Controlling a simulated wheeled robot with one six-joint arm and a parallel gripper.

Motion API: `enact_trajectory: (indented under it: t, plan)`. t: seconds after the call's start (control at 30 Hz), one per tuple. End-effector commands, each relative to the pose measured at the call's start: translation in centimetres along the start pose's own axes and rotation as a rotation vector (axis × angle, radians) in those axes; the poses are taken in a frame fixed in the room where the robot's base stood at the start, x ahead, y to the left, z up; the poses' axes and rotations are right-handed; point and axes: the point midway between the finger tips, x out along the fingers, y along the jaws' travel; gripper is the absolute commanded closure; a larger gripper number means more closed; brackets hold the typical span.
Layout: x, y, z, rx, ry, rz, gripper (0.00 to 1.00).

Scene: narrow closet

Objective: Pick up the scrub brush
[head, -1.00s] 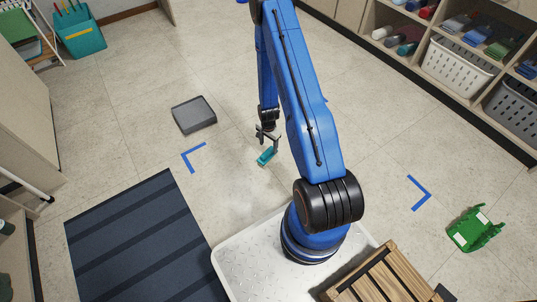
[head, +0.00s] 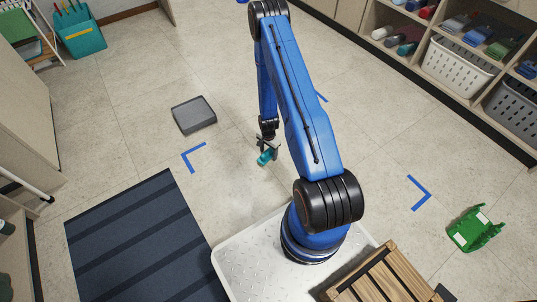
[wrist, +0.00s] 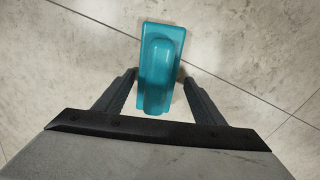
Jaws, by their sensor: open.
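The scrub brush (head: 264,158) is teal and lies on the tiled floor in front of my base in the head view. In the wrist view my gripper (wrist: 158,88) is open, with one finger on each side of the handle.
A grey flat box (head: 194,115) lies on the floor to the left. A dark striped mat (head: 140,240) is at lower left. A green plastic piece (head: 475,229) and a wooden crate (head: 385,278) are at right. Shelves with baskets (head: 458,70) line the right wall. Floor around the brush is clear.

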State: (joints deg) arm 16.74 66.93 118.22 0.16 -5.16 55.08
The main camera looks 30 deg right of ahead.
Motion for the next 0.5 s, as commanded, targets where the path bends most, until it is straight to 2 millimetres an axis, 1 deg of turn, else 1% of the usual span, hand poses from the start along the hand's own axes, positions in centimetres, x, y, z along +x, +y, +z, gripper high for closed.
enact_trajectory:
  t: [0.07, 0.1, 0.17, 0.2, 0.23, 0.27, 0.5]
  plan:
    - [-0.01, 0.01, 0.0, 0.0, 0.0, 0.0, 0.37]
    - [-0.01, 0.01, 0.0, 0.0, 0.0, 0.0, 0.46]
    - [-0.01, 0.01, 0.0, 0.0, 0.0, 0.0, 0.61]
    - [-0.02, 0.01, 0.0, 0.0, 0.0, 0.0, 0.7]
    - [-0.02, 0.01, 0.0, 0.0, 0.0, 0.0, 0.77]
    - [-0.02, 0.0, 0.0, 0.0, 0.0, 0.0, 0.82]
    - [-0.05, 0.0, -0.01, 0.0, 0.0, 0.0, 0.82]
